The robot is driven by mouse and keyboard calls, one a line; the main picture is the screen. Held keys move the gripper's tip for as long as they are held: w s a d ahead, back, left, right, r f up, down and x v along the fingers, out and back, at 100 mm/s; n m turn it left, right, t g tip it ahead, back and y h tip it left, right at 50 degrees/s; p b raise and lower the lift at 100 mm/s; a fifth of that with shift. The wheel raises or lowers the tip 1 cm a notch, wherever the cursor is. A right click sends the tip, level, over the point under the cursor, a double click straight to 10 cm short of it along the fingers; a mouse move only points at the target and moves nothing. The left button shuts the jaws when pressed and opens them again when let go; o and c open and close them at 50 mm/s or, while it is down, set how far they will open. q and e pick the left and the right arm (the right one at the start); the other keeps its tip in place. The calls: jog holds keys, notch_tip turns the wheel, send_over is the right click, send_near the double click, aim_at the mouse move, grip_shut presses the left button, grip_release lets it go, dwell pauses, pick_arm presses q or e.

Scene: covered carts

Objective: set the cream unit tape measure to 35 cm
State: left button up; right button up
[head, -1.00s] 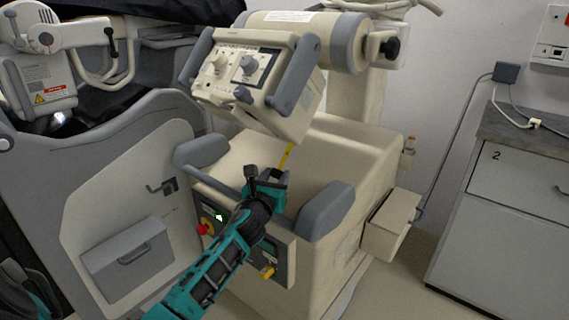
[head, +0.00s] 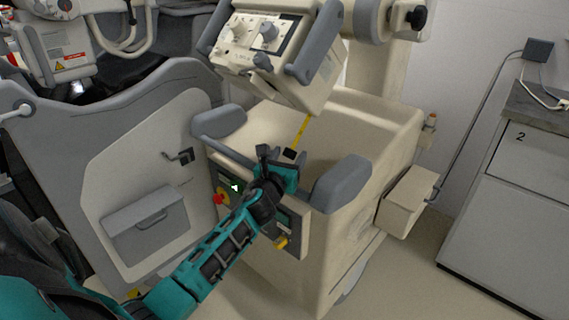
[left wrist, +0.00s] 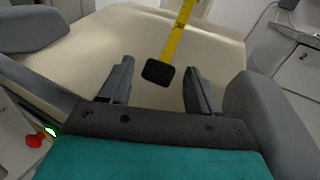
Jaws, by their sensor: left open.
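The yellow tape measure (head: 302,133) hangs down from the head of the cream unit (head: 370,140), over its tray. A black end piece (head: 289,154) is at its lower end. In the left wrist view the yellow tape (left wrist: 177,38) runs to the black end piece (left wrist: 157,73), which lies between and just beyond my left fingertips. My left gripper (head: 277,164) is open; its two fingers (left wrist: 158,75) stand on either side, apart from the end piece. The tape's scale is too small to read. My right gripper is not in view.
Grey handles (head: 341,184) and (head: 219,122) flank my arm at the cream unit's front. A red button (head: 218,199) and a yellow knob (head: 282,243) sit on the front panel. The tilted control box (head: 275,55) overhangs the tray. A grey unit (head: 150,150) stands left.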

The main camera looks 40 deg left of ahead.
pick_arm(q)
jog(key=p+v, duration=0.1)
jog(key=v, duration=1.1)
jog(key=shift+s, duration=0.4)
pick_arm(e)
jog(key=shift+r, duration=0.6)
pick_arm(q)
jog(key=shift+d, duration=0.15)
jog(key=s+d+f+n+g+h+p, duration=0.3)
jog(key=s+d+n, duration=0.4)
jog(key=n, duration=0.8)
jog(key=s+d+f+n+g+h+p, duration=0.3)
jog(key=s+d+n+p, duration=0.4)
jog(key=d+n, duration=0.4)
jog(key=f+n+h+p, duration=0.1)
jog(key=n, duration=0.2)
jog(key=shift+n+h, duration=0.4)
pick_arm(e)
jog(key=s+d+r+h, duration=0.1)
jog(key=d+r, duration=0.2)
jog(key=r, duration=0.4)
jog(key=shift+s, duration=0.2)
